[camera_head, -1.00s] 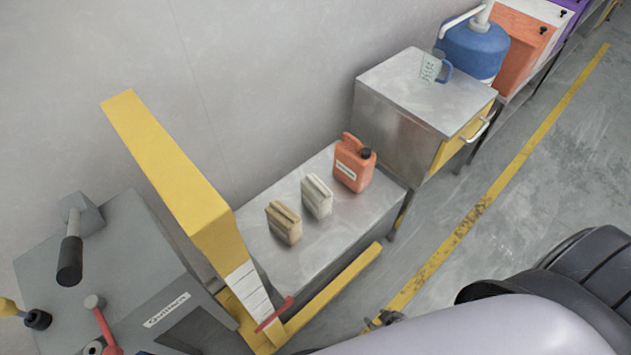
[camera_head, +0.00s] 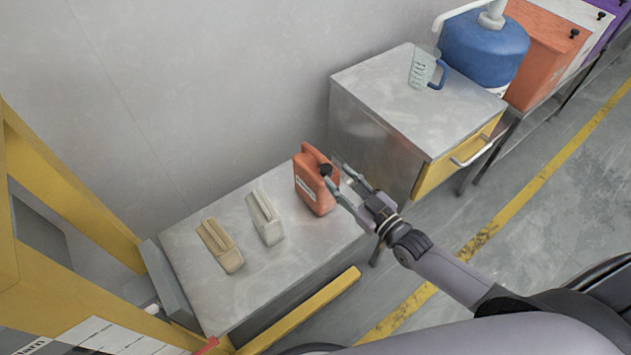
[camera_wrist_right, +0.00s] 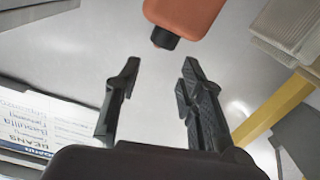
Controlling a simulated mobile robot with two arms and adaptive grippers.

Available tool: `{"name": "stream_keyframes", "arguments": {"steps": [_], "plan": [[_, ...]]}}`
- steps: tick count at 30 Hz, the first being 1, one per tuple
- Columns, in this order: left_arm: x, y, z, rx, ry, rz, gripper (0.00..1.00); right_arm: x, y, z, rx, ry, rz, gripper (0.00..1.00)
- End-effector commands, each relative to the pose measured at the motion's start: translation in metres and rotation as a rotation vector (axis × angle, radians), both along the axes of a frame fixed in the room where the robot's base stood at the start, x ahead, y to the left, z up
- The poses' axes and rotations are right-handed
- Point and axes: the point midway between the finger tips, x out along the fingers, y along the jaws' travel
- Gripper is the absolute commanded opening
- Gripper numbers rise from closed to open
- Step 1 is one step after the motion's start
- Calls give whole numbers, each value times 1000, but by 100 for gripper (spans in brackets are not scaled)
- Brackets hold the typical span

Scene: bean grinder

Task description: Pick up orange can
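The orange can (camera_head: 316,184) stands upright on the low metal table (camera_head: 300,255), near its right end, with a black cap and a white label. My right gripper (camera_head: 338,180) is open and empty at the can's right side, its fingers pointing toward the can. In the right wrist view the fingers (camera_wrist_right: 158,85) are spread apart, and the orange can (camera_wrist_right: 185,15) shows at the top edge, cap toward me, beyond the fingertips. Whether a finger touches the can cannot be told. My left gripper is not in view.
A yellow frame (camera_head: 70,215) stands at the left.

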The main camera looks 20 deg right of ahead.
Motion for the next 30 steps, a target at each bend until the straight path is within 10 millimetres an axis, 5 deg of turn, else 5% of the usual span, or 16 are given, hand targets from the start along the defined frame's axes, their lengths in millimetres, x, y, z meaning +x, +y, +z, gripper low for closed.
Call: {"name": "stream_keyframes", "arguments": {"steps": [6,21,30], "plan": [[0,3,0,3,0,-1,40,38,15,0,-1,-1,-1,36],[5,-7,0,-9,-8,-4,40,88,32,-4,-1,-1,-1,36],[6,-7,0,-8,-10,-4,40,97,36,-5,-2,2,-1,36]]}}
